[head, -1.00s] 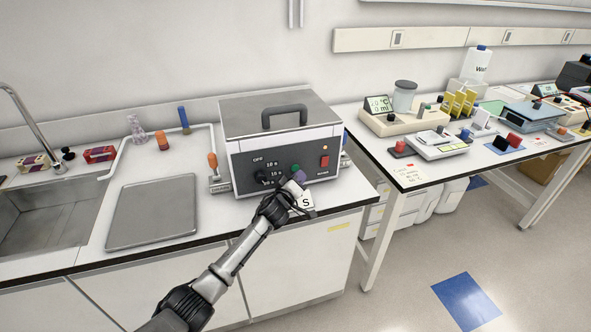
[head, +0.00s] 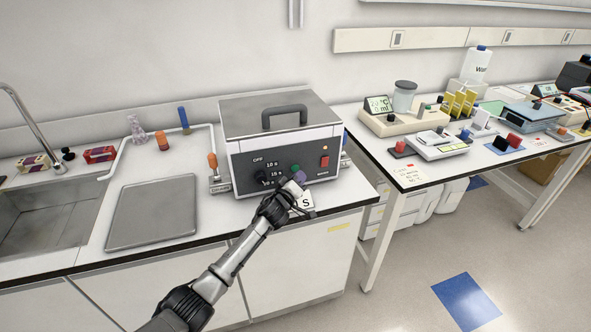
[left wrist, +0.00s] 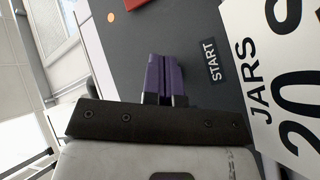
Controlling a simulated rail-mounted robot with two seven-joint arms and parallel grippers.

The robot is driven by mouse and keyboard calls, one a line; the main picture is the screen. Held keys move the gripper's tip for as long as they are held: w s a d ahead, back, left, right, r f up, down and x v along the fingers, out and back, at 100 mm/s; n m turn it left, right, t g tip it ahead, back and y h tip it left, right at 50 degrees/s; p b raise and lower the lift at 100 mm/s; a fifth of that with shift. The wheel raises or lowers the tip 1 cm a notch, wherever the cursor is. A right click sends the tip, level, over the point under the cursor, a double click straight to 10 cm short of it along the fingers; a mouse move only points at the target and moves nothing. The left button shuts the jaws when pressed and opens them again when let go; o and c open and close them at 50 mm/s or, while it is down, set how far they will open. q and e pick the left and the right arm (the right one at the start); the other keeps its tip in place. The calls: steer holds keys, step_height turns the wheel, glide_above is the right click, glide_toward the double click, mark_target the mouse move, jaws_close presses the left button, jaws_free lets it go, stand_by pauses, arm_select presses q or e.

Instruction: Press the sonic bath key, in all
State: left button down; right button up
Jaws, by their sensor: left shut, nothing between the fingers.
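The sonic bath (head: 245,130) is a grey box with a lid handle on the bench, its dark control panel facing me. A green key (head: 295,168) shows on the panel just above my gripper. My left gripper (head: 299,180) is shut and empty, its purple fingertips at the panel just below the green key. In the left wrist view the shut fingers (left wrist: 164,78) point at the panel beside the START label (left wrist: 211,60). The green key does not show there. I cannot tell whether the tips touch the panel. My right gripper is out of view.
The panel also bears a black dial (head: 263,178) with time marks and a red switch (head: 325,161). A white card (left wrist: 262,95) reading "JARS 20" stands close beside the fingers. A metal tray (head: 153,212) and a sink lie left.

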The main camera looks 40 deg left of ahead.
arm_select(q)
steer(key=shift+w+a, duration=0.1)
steer(key=shift+a, duration=0.1)
stand_by(0.7)
steer(key=shift+w+a, duration=0.15)
steer(key=shift+a, duration=0.05)
steer(key=shift+a, duration=0.1)
stand_by(0.6)
steer(key=shift+w+a, duration=0.2)
steer(key=shift+a, duration=0.05)
stand_by(0.5)
steer(key=shift+d, duration=0.1)
steer(key=shift+s+d+r, duration=0.1)
steer(key=shift+s+d, duration=0.1)
steer(key=shift+d, duration=0.05)
steer(key=shift+s+d+p, duration=0.25)
steer(key=shift+d+p, duration=0.1)
steer(key=shift+p, duration=0.1)
